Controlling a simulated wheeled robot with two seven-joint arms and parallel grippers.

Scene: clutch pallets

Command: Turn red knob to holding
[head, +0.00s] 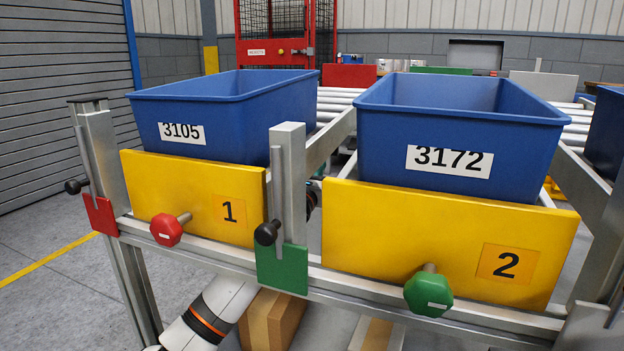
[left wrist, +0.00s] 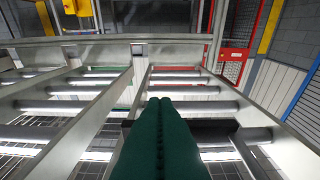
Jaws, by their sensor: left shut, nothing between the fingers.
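The red knob (head: 167,229) is an octagonal knob on a short metal shaft at the front of the yellow panel marked 1 (head: 195,197). A green knob (head: 428,293) of the same shape stands on the yellow panel marked 2 (head: 390,235). My left gripper (left wrist: 160,104) shows in the left wrist view as two dark green fingers pressed together, empty, with metal rollers beyond them. No gripper fingers can be made out in the head view. The red knob is not seen in the left wrist view.
Blue bins labelled 3105 (head: 235,125) and 3172 (head: 400,130) stand behind the panels. Levers with black balls stand above a red plate (head: 102,215) and a green plate (head: 283,270). A metal rail (head: 235,262) runs below the panels. Floor is clear at left.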

